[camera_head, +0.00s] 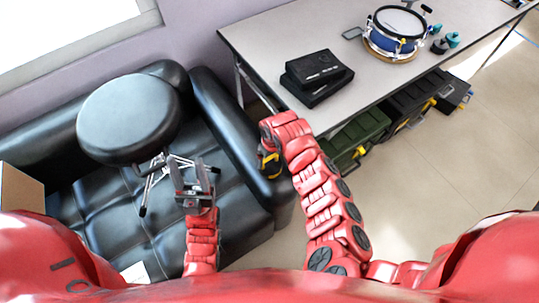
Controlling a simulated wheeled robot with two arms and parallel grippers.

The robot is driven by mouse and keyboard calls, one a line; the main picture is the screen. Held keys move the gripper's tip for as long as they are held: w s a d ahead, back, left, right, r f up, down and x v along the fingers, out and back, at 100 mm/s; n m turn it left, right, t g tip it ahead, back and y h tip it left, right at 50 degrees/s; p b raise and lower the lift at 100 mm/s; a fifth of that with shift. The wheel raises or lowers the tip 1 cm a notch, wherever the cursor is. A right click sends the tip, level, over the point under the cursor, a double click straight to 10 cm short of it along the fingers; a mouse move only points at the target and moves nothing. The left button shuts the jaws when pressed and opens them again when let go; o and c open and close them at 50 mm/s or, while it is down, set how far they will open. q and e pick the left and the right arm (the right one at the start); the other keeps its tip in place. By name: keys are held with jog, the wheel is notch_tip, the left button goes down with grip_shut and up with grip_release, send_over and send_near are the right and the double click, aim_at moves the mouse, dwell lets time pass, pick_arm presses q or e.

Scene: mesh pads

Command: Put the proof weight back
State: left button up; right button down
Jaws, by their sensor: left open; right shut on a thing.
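My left gripper (192,172) is open and empty above the black sofa, in front of the stool's legs. My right arm reaches forward to the near left end of the table. My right gripper (269,163) points down beside the sofa's arm, below the table top's height in the picture. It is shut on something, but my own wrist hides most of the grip. A small black-and-yellow part shows there, and I cannot tell whether it is the proof weight. I cannot make out a proof weight for sure anywhere else.
A grey table (395,80) carries a black case (318,70), a blue drum (395,32) and small teal-and-dark items (453,40). Dark cases (360,135) stand under it. The floor at right is clear.

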jog(key=shift+f, duration=0.65)
jog(key=shift+f, duration=0.1)
grip_release()
